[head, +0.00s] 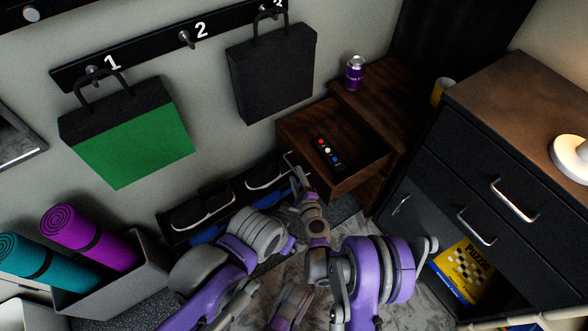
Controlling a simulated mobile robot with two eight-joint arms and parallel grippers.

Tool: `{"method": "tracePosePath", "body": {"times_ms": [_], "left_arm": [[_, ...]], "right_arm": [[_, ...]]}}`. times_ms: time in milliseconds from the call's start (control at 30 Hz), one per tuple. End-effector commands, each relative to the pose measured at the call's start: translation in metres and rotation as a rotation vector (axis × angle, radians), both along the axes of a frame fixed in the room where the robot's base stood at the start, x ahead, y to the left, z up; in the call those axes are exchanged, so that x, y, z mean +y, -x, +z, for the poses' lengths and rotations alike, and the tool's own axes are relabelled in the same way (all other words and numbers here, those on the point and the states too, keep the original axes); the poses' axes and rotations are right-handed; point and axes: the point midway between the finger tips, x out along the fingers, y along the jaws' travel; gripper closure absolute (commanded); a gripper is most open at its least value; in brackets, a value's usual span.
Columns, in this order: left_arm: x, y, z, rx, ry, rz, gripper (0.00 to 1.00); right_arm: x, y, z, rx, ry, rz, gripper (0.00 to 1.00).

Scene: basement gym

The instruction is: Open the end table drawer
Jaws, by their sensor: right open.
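The end table (372,92) is dark brown wood and stands against the wall at the back, left of a black dresser. Its drawer (343,181) is pulled well out toward the left, and I see into it from above. A small black item with red, white and blue spots (327,153) lies inside. A silver handle (290,160) shows at the drawer's front. My right gripper (300,182) is open at the drawer front, right by the handle; I cannot tell whether it touches it. I cannot make out my left gripper.
A purple can (354,73) stands on the end table. The black dresser (480,180) at right has an open lower drawer with a yellow puzzle box (462,270). A shoe rack (225,203) and a bin with yoga mats (90,237) stand left. Bags hang above.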

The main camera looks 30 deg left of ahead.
Motion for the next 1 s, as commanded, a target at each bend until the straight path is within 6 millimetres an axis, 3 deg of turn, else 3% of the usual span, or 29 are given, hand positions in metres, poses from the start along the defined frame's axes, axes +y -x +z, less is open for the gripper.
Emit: {"method": "tracePosePath", "body": {"times_ms": [100,333,1000], "left_arm": [[0.000,0.001,0.005,-0.001,0.000,0.000,0.12],[0.000,0.001,0.009,-0.002,0.000,0.000,0.12],[0.000,0.001,0.009,-0.002,0.000,0.000,0.12]], "right_arm": [[-0.020,0.016,0.007,-0.001,0.001,-0.002,0.55],[-0.043,0.037,0.013,0.000,0.000,0.000,0.55],[-0.048,0.041,0.014,0.000,0.000,0.000,0.55]]}}
